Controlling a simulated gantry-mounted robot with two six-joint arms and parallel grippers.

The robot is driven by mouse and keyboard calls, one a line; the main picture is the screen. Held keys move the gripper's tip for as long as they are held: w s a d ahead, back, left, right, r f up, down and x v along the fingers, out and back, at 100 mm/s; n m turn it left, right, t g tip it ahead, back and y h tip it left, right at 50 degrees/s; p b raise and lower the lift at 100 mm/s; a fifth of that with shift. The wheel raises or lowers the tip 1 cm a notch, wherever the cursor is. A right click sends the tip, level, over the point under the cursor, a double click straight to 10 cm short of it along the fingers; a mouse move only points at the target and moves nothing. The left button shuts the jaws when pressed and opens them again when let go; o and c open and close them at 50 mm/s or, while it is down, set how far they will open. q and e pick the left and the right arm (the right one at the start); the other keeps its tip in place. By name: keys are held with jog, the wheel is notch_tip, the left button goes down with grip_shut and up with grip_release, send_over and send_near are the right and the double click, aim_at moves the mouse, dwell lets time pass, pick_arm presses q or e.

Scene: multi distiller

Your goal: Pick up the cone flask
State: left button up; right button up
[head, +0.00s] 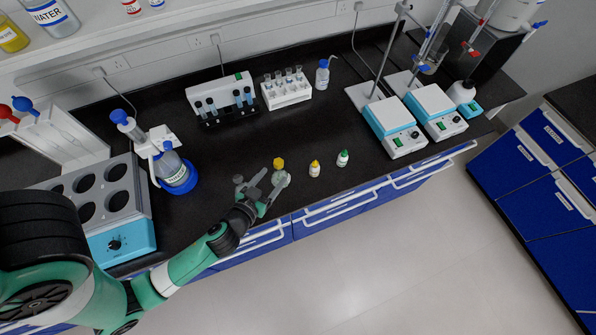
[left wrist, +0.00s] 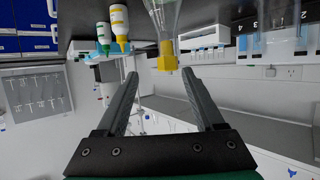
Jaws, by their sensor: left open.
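The cone flask (head: 281,178) is clear glass with a yellow stopper (head: 279,162) and stands near the front edge of the black bench. In the left wrist view, which looks upside down, the flask (left wrist: 163,18) hangs from the top with its yellow stopper (left wrist: 167,57) lowest. My left gripper (head: 262,188) is open and empty, close beside the flask on its left. In the wrist view the left gripper's fingertips (left wrist: 158,78) lie just short of the stopper, which appears nearer the right finger. My right gripper is not in view.
A yellow-capped bottle (head: 314,169) and a green-capped bottle (head: 343,158) stand to the right of the flask. Tube racks (head: 287,92) and stirrers (head: 395,125) stand farther back. The bench middle is clear.

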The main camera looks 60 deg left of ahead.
aim_at(277, 170)
pick_arm(q)
jog(key=w+a+f, duration=0.1)
jog(key=f, duration=0.1)
jog(key=w+a+f+p, duration=0.1)
jog(key=w+a, duration=0.1)
jog(key=shift+a+f, duration=0.3)
jog(key=shift+f, duration=0.05)
jog(key=shift+x, duration=2.85)
jog(key=shift+s+f, duration=0.15)
grip_shut()
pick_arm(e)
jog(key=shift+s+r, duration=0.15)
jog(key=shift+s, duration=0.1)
